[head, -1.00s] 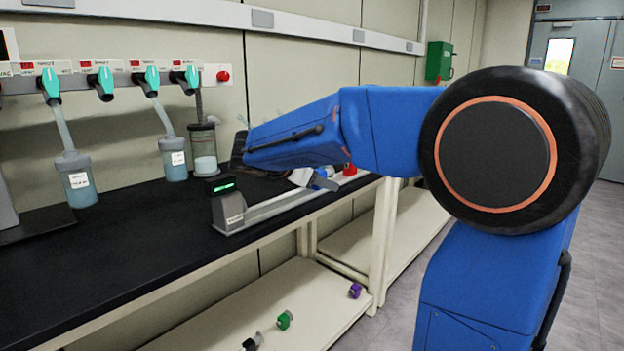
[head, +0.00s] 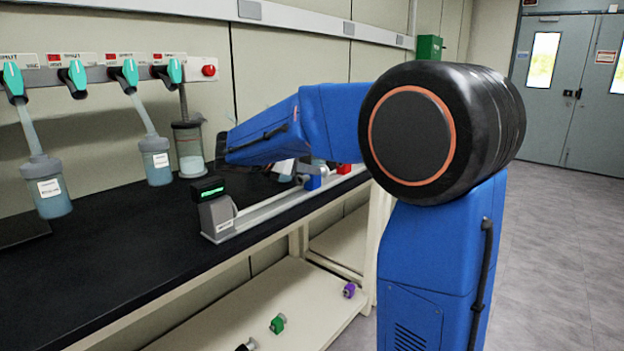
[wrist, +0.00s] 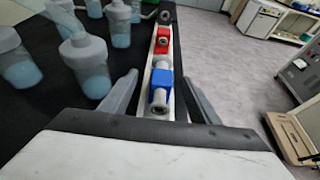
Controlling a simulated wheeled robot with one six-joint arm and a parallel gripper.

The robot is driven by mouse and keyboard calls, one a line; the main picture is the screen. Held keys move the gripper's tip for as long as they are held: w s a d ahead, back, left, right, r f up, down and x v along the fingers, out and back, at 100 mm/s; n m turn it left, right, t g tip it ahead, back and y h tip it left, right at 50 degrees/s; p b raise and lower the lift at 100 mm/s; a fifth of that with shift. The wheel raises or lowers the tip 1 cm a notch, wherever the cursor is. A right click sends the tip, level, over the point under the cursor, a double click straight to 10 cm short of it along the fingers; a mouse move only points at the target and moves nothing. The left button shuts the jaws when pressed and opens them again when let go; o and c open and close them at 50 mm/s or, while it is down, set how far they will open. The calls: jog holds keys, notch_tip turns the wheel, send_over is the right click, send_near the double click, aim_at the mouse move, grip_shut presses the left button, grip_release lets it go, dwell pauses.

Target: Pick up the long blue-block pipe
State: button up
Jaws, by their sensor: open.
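The blue-block pipe (wrist: 160,96), a blue block with pale grey pipe ends, lies in a narrow light rail (head: 270,212) along the bench edge. In the head view its blue block (head: 313,183) shows just below my arm, partly hidden. My gripper (wrist: 162,78) is open in the wrist view, one finger on each side of the rail. The pipe appears between the fingers, and I see no contact. How far above it the fingers are is hard to tell. In the head view my gripper's fingers are not clearly visible.
A red-block piece (wrist: 162,45) lies farther along the rail. A grey device with a green display (head: 209,190) stands at the rail's near end. Several flasks (head: 48,190) hang at the left. Small coloured pieces, one green (head: 277,323), lie on the lower shelf. Floor at right is clear.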

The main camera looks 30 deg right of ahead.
jog(key=x, duration=0.3)
jog(key=shift+f, duration=0.1)
jog(key=shift+s+x, duration=0.15)
jog(key=shift+x, duration=1)
jog(key=shift+s+x, duration=0.1)
jog(key=shift+x, duration=1.1)
jog(key=shift+w+d+f, duration=0.2)
jog(key=shift+d+f, duration=0.1)
jog(key=shift+d, duration=0.15)
jog(key=c, duration=1.4)
jog(key=shift+o, duration=0.2)
jog(key=shift+r, duration=0.15)
